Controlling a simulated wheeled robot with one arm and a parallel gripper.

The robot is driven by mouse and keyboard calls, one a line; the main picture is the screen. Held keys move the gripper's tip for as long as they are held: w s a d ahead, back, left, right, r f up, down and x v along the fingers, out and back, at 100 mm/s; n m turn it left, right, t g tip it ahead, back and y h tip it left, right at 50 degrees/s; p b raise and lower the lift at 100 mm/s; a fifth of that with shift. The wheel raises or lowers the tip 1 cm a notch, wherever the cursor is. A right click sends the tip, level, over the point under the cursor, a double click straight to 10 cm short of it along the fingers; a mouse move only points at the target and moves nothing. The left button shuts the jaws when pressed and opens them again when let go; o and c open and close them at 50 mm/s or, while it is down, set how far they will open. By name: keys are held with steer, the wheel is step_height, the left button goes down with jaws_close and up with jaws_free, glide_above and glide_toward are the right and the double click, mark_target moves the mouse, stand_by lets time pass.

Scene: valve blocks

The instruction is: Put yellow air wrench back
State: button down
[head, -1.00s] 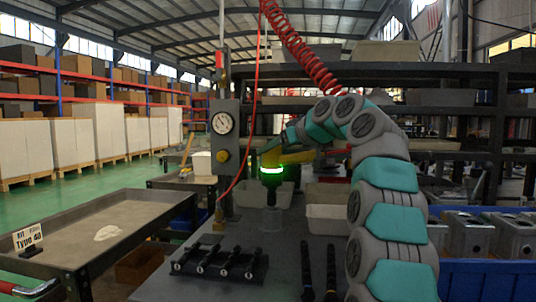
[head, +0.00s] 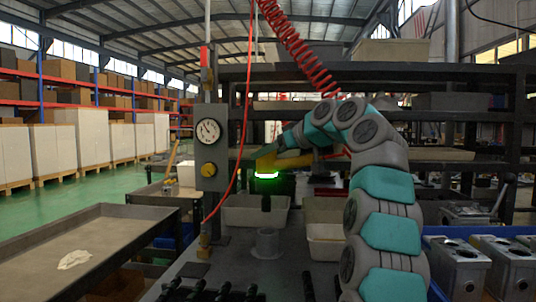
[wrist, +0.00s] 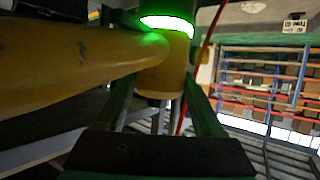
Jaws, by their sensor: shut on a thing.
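The yellow air wrench (head: 292,161) is held in the head view with a glowing green ring and a dark tip pointing down. My gripper (head: 263,157) is shut on its yellow body. In the wrist view, the wrench's yellow body (wrist: 172,80) stands between the dark green fingers of my gripper (wrist: 163,105), with its long yellow part running left. A grey upright cylinder (head: 267,244) stands on the dark bench below the wrench's tip, with a small gap between them in the picture.
A post with a round gauge (head: 210,131) and a red hose stands left of the wrench. A black rack (head: 210,293) is at the front. A blue crate of metal blocks (head: 475,262) stands at right.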

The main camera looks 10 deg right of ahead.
mark_target(276, 166)
steer(key=shift+f+b, duration=2.05)
steer(key=shift+f, duration=0.25)
steer(key=shift+s+r, duration=0.1)
steer(key=shift+s, duration=0.05)
